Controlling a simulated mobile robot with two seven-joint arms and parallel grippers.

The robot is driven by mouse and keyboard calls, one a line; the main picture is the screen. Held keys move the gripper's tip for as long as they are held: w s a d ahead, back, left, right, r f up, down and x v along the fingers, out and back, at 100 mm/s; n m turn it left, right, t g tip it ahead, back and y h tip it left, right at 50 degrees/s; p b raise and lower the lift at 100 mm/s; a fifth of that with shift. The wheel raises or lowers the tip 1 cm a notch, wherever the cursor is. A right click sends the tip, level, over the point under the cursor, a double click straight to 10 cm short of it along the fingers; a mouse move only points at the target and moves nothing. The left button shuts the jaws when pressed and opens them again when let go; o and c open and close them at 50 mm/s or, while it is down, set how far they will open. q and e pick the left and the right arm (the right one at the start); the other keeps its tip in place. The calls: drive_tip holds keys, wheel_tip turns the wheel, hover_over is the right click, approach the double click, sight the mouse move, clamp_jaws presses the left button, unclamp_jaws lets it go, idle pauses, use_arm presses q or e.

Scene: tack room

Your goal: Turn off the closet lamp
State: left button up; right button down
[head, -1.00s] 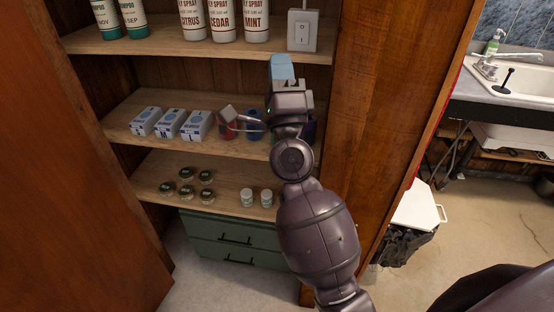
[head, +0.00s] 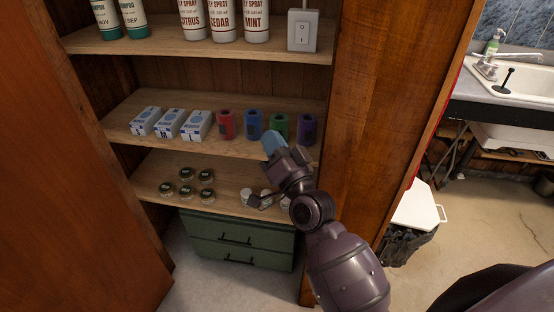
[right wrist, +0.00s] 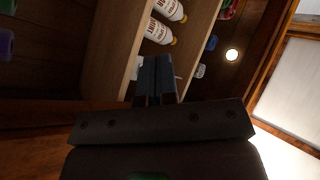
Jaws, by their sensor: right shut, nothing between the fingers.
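A white box with a rocker switch (head: 302,30) stands at the right end of the top shelf, with a cord rising from it. I cannot tell which way its rocker is set. A round light (right wrist: 232,54) glows in the right wrist view, against dark wood. My right gripper (head: 271,143) is shut and empty, below the switch box and in front of the middle shelf's edge, apart from the box. My left gripper is out of view.
Spray bottles (head: 224,20) stand beside the switch box. Blue-white boxes (head: 170,123) and coloured rolls, including a red one (head: 227,124), line the middle shelf. Small jars sit lower, above a green drawer unit (head: 238,240). A wooden panel (head: 375,120) bounds the right.

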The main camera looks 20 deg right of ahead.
drive_tip(key=shift+s+d+f+n+g, duration=0.15)
drive_tip(key=shift+f+n+g, duration=0.15)
drive_tip(key=shift+f, duration=0.5)
drive_tip(key=shift+s+d+f+n+g, duration=0.1)
drive_tip(key=shift+s+f+n+g, duration=0.2)
drive_tip(key=shift+f, duration=0.45)
drive_tip(key=shift+s+d+f+n+g, duration=0.15)
drive_tip(key=shift+f+n, duration=0.25)
drive_tip(key=shift+f, duration=0.4)
drive_tip(key=shift+w+a, duration=0.1)
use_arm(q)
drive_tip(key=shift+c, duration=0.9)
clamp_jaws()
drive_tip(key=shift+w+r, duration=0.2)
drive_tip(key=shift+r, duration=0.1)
use_arm(e)
drive_tip(key=s+d+f+n+g+h, duration=0.1)
drive_tip(key=s+d+f+g, duration=0.3)
drive_tip(key=s+f, duration=0.6)
drive_tip(key=s+d+f+n+g+h, duration=0.2)
drive_tip(key=s+d+f+n+g, duration=0.2)
drive_tip(key=s+f, duration=0.6)
wheel_tip(320, 180, down, 6)
drive_tip(key=shift+r+g, duration=0.2)
drive_tip(key=shift+g, duration=0.15)
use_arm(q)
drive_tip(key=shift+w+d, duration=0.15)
use_arm(e)
drive_tip(key=shift+d, duration=0.15)
